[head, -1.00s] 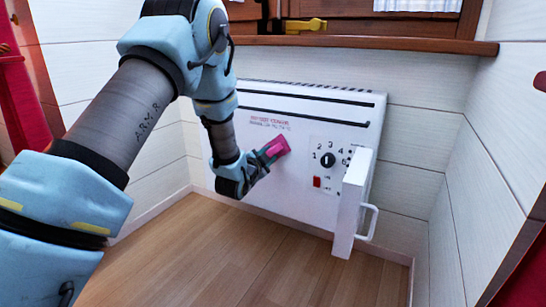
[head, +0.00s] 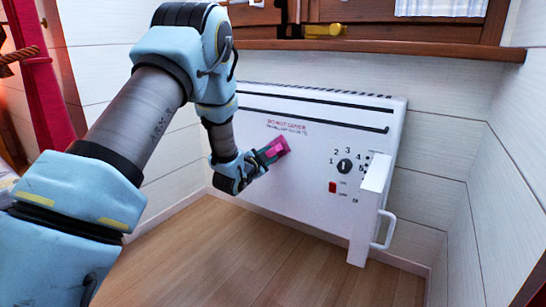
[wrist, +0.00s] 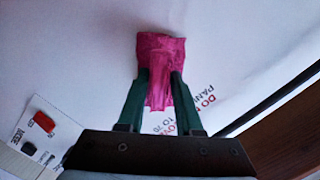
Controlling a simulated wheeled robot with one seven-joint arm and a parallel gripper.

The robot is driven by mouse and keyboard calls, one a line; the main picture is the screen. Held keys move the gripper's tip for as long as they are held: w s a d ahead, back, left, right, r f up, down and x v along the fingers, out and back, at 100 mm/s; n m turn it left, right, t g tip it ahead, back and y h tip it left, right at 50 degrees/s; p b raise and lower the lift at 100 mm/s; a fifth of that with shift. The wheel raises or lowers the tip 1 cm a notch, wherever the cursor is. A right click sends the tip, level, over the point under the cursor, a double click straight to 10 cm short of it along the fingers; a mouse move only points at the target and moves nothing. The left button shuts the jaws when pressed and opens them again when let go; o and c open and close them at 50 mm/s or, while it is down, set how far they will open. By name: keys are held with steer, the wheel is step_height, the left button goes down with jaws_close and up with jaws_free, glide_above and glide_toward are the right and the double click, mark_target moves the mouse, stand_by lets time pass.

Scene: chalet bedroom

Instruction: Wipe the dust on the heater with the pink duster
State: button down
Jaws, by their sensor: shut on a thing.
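The white heater (head: 300,176) is mounted on the back wall, with a dial, a red switch and red lettering on its front. My gripper (head: 277,148) is in front of the heater's left-middle part. It is shut on the pink duster (head: 272,151). In the wrist view the duster (wrist: 160,62) sits between the two green fingers (wrist: 160,88), its pink end up against or very near the white heater front (wrist: 60,60), beside the red lettering. I cannot tell for certain whether it touches. No dust can be made out on the visible heater front.
A white box-like part (head: 370,210) and a handle (head: 384,230) stick out at the heater's right end. A wooden sill (head: 380,47) runs above the heater. The wooden floor (head: 260,255) below is clear. A red curtain (head: 43,75) hangs at left.

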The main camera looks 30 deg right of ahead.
steer(key=v, duration=0.6)
steer(key=shift+w+a+f, duration=0.15)
steer(key=shift+w+f, duration=0.05)
steer(key=shift+f, duration=0.1)
stand_by(0.3)
steer(key=shift+v, duration=1.5)
steer(key=shift+w+a+f, duration=0.1)
steer(key=shift+a, duration=0.05)
